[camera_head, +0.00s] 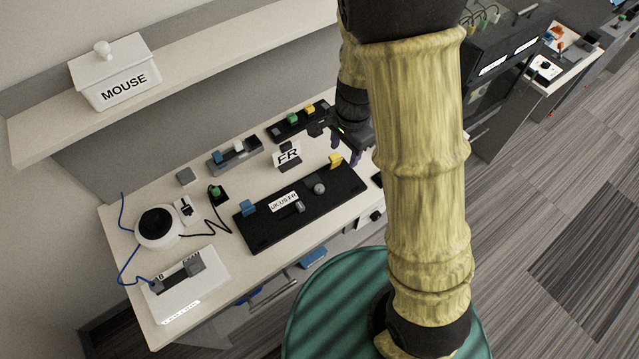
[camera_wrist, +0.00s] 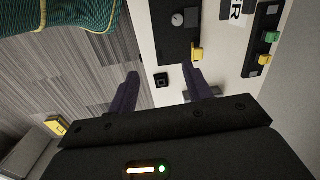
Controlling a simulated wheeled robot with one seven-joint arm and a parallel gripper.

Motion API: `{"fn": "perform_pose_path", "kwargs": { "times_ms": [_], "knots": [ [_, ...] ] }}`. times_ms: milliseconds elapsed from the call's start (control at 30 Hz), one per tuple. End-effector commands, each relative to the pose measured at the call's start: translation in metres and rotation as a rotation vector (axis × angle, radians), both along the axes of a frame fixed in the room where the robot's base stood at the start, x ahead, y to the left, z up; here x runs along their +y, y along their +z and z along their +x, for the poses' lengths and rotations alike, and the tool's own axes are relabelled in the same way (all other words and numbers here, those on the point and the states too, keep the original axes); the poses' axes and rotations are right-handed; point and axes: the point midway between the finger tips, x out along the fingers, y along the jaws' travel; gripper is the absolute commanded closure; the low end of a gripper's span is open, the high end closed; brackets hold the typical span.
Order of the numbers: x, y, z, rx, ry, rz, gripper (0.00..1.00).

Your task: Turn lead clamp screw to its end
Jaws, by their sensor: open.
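My gripper (camera_head: 346,152) is above the right part of the bench, partly hidden behind my arm. Its two dark purple fingers (camera_wrist: 161,92) are spread apart with nothing held between them. At the bench's left end, a grey block (camera_head: 178,277) with a blue lead running to it sits on a white plate (camera_head: 212,283). It looks like a lead clamp, but its screw is too small to make out. The gripper is far to the right of it. In the wrist view, a small black square piece (camera_wrist: 161,80) lies on the pale bench below the gap between the fingers.
A black board (camera_head: 262,238) with grey knobs and blue and yellow blocks lies mid-bench; its yellow block (camera_wrist: 197,54) is near one finger. A round white device (camera_head: 157,228) stands left. A shelf (camera_head: 220,55) with a MOUSE box (camera_head: 115,73) overhangs the back. A green round surface (camera_head: 330,300) is in front.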

Motion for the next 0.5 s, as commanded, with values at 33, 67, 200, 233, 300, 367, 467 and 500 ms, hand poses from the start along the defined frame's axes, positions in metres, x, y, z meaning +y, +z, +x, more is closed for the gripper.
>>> {"fn": "perform_pose_path", "kwargs": {
  "times_ms": [33, 67, 200, 233, 300, 367, 467, 500],
  "knots": [
    [-0.013, 0.014, -0.010, -0.024, 0.084, 0.008, 0.50],
    [-0.019, 0.020, -0.016, -0.039, 0.144, 0.007, 0.50],
    [-0.047, 0.048, -0.044, -0.112, 0.428, -0.023, 0.50],
    [-0.052, 0.053, -0.050, -0.130, 0.491, -0.035, 0.50],
    [-0.063, 0.064, -0.064, -0.164, 0.627, -0.070, 0.50],
    [-0.071, 0.071, -0.074, -0.188, 0.729, -0.101, 0.50],
    [-0.079, 0.077, -0.086, -0.208, 0.847, -0.144, 0.50],
    [-0.080, 0.079, -0.089, -0.213, 0.876, -0.154, 0.50]
  ]
}}
